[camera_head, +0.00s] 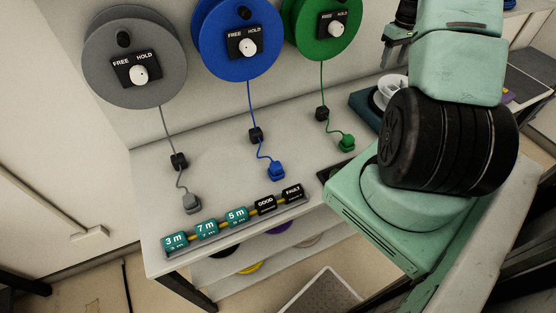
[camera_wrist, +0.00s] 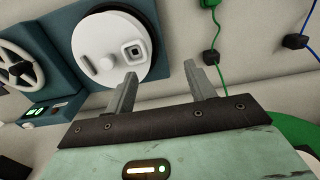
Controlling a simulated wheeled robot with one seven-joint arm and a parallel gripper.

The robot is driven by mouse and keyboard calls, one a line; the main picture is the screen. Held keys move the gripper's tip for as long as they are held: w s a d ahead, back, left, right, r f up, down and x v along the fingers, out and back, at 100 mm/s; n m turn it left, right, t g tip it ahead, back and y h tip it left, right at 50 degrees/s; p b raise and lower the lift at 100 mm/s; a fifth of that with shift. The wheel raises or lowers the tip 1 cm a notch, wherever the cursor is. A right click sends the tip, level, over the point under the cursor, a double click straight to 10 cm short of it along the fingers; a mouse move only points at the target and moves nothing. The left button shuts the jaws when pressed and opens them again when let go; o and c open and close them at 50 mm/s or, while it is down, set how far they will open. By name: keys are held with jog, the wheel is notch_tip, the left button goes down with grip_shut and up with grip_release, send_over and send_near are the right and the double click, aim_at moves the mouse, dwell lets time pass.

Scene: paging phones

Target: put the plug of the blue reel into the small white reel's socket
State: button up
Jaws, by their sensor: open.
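The blue reel (camera_head: 238,38) hangs on the wall, its cord running down through a black block (camera_head: 255,135) to a blue plug (camera_head: 276,171) lying on the white counter. In the wrist view, a white disc (camera_wrist: 88,48) with a square dark-centred socket (camera_wrist: 133,50) sits on a teal unit; it looks like the small white reel. In the head view, a white round part (camera_head: 384,92) shows partly behind my arm. My gripper (camera_wrist: 164,84) is open and empty, its fingers just below the disc in the wrist picture. The blue plug is outside the wrist view.
A grey reel (camera_head: 134,56) and a green reel (camera_head: 321,22) hang either side of the blue one. Their grey plug (camera_head: 192,203) and green plug (camera_head: 347,142) lie on the counter. A row of labelled blocks (camera_head: 236,217) lines the front edge. Another teal unit (camera_wrist: 45,75) stands beside the disc.

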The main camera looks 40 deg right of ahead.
jog(key=w+a+p, duration=0.2)
jog(key=w+a, duration=0.1)
jog(key=a, duration=1.5)
jog(key=b, duration=0.2)
send_over(276, 165)
notch_tip(276, 165, down, 10)
notch_tip(276, 165, down, 14)
jog(key=b, duration=1.3)
jog(key=shift+r, duration=0.15)
jog(key=c, duration=0.8)
jog(key=shift+c, duration=0.2)
jog(key=shift+r, duration=0.1)
